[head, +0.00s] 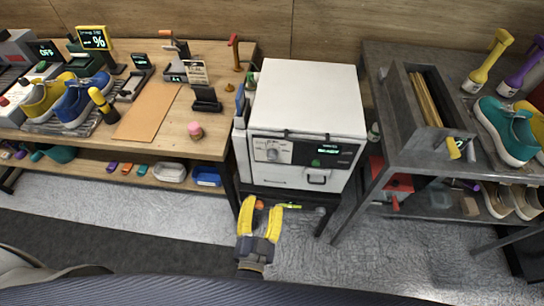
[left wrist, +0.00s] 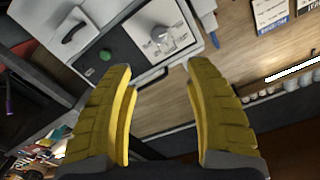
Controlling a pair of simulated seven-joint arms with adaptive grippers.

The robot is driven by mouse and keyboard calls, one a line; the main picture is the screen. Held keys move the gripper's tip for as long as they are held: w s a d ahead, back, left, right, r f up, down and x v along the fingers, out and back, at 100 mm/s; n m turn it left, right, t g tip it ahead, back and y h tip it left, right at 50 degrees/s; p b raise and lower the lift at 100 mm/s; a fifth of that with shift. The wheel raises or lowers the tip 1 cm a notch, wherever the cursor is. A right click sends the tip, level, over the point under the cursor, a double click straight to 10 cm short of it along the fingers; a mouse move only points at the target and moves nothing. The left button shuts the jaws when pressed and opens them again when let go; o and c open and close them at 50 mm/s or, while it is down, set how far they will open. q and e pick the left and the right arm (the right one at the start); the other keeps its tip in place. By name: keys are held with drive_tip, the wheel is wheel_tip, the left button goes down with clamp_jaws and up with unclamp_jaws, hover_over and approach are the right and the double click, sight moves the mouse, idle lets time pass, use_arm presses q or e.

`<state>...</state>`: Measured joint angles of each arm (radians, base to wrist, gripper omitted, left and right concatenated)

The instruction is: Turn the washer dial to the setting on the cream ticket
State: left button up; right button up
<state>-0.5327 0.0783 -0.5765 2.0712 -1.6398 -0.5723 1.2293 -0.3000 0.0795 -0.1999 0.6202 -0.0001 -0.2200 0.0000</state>
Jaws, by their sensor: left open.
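The white washer (head: 308,95) stands in the middle of the head view, between two tables. Its grey dial (head: 272,155) is on the left of the front panel, beside a dark display (head: 322,154) with green text too small to read. The dial also shows in the left wrist view (left wrist: 161,38), beyond my fingertips. The cream ticket (head: 196,72) stands on a black holder on the left table; its print is not readable. My left gripper (head: 263,208) has yellow fingers spread apart and empty, in front of and below the panel, not touching the dial. My right gripper is not in view.
The left table (head: 222,145) holds shoes, a brown mat (head: 148,112) and small stands. The right table (head: 420,152) holds a grey box (head: 400,95) and teal shoes (head: 508,130). A green button (left wrist: 105,55) sits beside the dial in the left wrist view. Floor in front is clear.

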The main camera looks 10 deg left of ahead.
sight(272, 158)
use_arm(q)
drive_tip(key=w, duration=1.7)
drive_tip(key=shift+w+d, duration=0.1)
drive_tip(key=shift+d, duration=0.3)
clamp_jaws()
